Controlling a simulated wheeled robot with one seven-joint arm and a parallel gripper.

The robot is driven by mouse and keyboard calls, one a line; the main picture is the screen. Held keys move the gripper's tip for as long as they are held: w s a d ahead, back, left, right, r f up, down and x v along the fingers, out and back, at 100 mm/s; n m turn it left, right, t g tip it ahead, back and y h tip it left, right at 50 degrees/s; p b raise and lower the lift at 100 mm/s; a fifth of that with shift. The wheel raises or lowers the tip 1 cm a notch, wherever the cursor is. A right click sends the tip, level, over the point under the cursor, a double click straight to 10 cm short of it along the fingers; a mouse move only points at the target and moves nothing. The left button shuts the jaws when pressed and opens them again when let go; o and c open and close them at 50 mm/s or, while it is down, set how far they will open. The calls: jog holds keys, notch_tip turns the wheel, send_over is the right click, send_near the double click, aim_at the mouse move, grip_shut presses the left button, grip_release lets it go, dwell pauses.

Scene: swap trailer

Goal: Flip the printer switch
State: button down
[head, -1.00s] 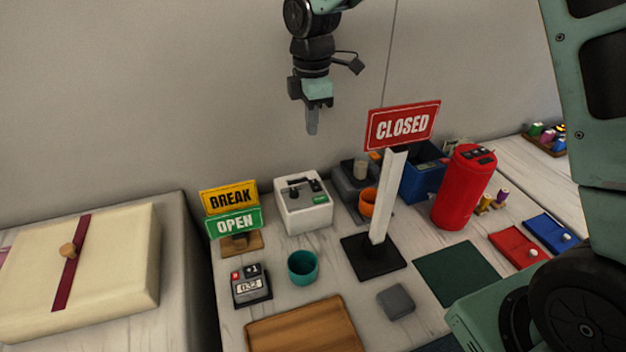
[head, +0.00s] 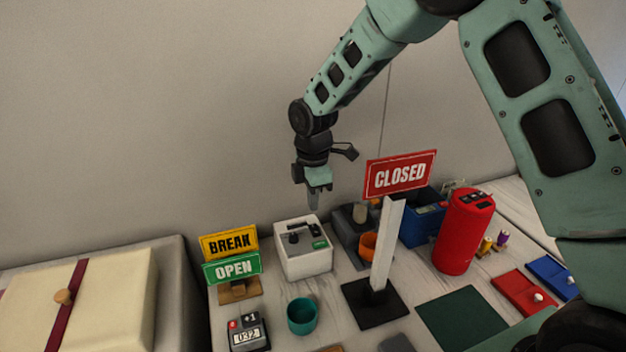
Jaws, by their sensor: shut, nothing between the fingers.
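The printer appears to be the white box (head: 304,262) with dark parts on its top and a green label at its front right. A small dark lever-like part (head: 294,238) shows on its top; I cannot tell which way it is set. My gripper (head: 313,205) is shut and empty, pointing down. It is just above the back right of the white box in the picture; a small gap seems to remain, and contact cannot be made out.
A red CLOSED sign (head: 400,175) on a white post stands right of the box. BREAK (head: 229,242) and OPEN (head: 232,267) signs stand left. A teal cup (head: 302,316), a counter (head: 247,333), an orange cup (head: 368,246) and a red cylinder (head: 463,232) are nearby.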

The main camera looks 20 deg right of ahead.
aim_at(313, 226)
jog(key=shift+f+p, duration=0.35)
jog(key=shift+f, duration=2.4)
jog(key=shift+f, duration=0.2)
jog(key=shift+s+r, duration=0.25)
jog(key=shift+s, duration=0.5)
jog(key=shift+r+p, duration=0.15)
jog(key=shift+p, duration=0.2)
